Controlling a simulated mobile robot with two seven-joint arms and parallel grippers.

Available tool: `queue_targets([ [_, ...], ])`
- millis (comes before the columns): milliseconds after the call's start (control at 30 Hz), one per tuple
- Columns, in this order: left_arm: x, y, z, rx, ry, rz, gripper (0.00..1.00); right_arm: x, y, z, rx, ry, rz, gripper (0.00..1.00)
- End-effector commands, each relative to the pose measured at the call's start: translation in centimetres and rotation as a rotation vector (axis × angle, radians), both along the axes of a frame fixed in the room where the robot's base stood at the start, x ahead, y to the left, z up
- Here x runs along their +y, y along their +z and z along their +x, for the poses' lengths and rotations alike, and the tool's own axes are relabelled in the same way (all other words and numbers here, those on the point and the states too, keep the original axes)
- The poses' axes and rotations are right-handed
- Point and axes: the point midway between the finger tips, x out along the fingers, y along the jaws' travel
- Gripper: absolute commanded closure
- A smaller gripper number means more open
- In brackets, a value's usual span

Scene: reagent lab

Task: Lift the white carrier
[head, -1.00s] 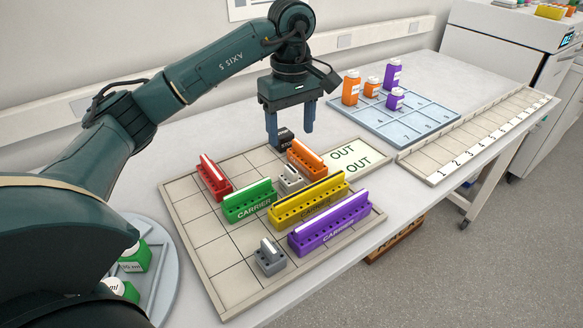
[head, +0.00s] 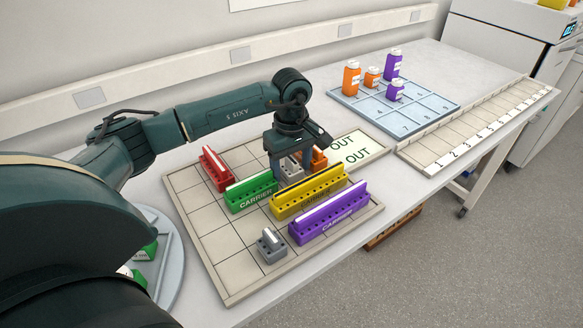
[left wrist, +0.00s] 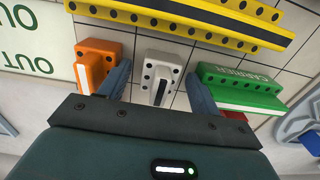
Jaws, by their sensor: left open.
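The white carrier (head: 290,170) is a small block with holes and a raised ridge, standing on the gridded board between the green, orange and yellow carriers. In the left wrist view the white carrier (left wrist: 158,82) lies between the two blue fingers, with small gaps on both sides. My left gripper (head: 291,174) is open and low over it, pointing down; in the wrist view its fingers (left wrist: 160,90) straddle the carrier. The gripper partly hides the white carrier in the head view. My right gripper is not in view.
The orange carrier (left wrist: 97,62) is close beside one finger and the green carrier (left wrist: 240,92) beside the other. The yellow carrier (head: 307,191) runs just in front. Red (head: 215,168), purple (head: 328,213) and grey (head: 271,246) carriers also stand on the board (head: 215,262).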

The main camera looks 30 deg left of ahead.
Motion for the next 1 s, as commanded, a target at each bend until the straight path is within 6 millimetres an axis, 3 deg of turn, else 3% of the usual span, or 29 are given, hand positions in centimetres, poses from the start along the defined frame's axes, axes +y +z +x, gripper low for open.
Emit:
queue_targets([
  [233,-0.02,-0.19,0.04,-0.002,0.000,0.000,0.36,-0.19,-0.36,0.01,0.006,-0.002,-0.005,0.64],
  [800,-0.02,-0.15,0.04,-0.001,0.000,0.000,0.83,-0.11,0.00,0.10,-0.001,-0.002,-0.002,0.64],
  [1000,-0.02,-0.12,0.05,-0.002,0.000,0.000,0.85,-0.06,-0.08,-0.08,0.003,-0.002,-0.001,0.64],
])
